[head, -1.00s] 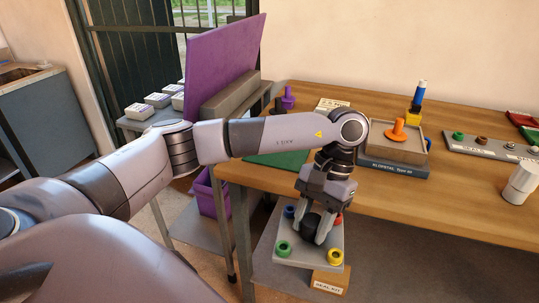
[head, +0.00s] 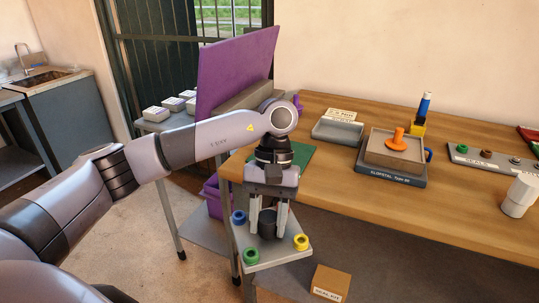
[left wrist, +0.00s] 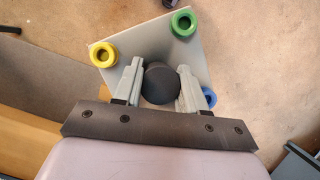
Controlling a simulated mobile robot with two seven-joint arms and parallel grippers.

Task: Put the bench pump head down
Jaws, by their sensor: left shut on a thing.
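The bench pump head is a light grey square plate (head: 273,256) with a dark round knob (head: 267,224) at its middle and coloured rings near its corners. Green (head: 251,256), yellow (head: 301,242) and blue (head: 239,217) rings show in the head view. My left gripper (head: 270,230) points down and is shut on the dark knob, holding the plate in the air before the table's front left edge. The left wrist view shows the knob (left wrist: 161,83) between both fingers. My right gripper is not in view.
A green mat (head: 297,155) lies on the wooden table's left end, partly hidden by my arm. Right of it are a grey tray (head: 338,131) and a scale bearing a tray with an orange part (head: 397,140). A seal kit box (head: 330,282) sits below. A purple panel (head: 235,70) stands behind.

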